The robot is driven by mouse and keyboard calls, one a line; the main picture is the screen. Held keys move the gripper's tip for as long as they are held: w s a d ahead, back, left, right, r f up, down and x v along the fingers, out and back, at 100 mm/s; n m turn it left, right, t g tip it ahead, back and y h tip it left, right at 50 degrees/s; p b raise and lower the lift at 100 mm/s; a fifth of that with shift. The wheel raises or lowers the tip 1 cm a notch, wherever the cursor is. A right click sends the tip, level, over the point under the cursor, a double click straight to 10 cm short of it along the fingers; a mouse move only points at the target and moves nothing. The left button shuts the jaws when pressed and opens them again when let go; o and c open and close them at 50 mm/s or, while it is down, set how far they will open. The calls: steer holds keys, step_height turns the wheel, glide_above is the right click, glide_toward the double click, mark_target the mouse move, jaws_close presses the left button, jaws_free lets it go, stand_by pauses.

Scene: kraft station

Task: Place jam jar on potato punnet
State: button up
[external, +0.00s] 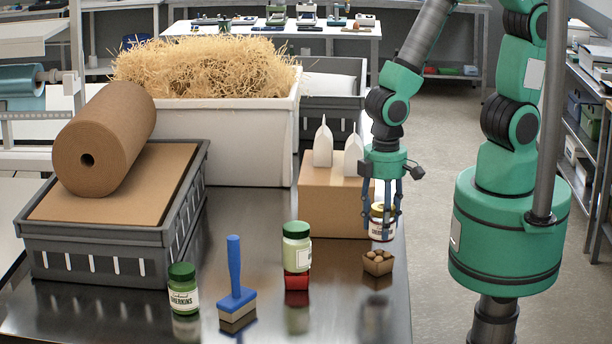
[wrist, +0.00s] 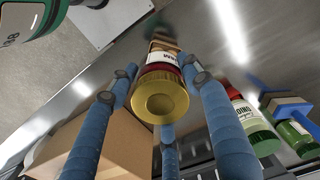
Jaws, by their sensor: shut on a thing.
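The jam jar (external: 380,226) has a gold lid, a white label and dark red contents. My gripper (external: 381,208) is shut on it from above, with blue fingers around its upper part. In the wrist view the jar's gold lid (wrist: 160,97) sits between my fingers (wrist: 158,82). The potato punnet (external: 377,264) is a small brown tray of potatoes on the steel table, just in front of and below the jar in the external view. I cannot tell the exact gap between them. In the wrist view the jar partly hides the area beyond it.
A cardboard box (external: 325,207) with white pointed items stands close behind and left of the jar. A green-lidded jar (external: 296,250) stands on a red item (external: 296,281) left of the punnet. A blue-handled brush (external: 236,285) and a gherkin jar (external: 183,290) are further left.

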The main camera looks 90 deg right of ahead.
mark_target(380, 236)
steer(key=shift+w+a+f, duration=0.15)
steer(key=shift+w, duration=0.1)
steer(key=shift+f, duration=1.6)
steer(key=shift+f, duration=0.15)
steer(key=o, duration=1.5)
steer(key=shift+c, duration=0.2)
step_height(380, 236, up, 12)
steer(key=shift+r+p, duration=0.15)
steer(key=shift+p, duration=0.25)
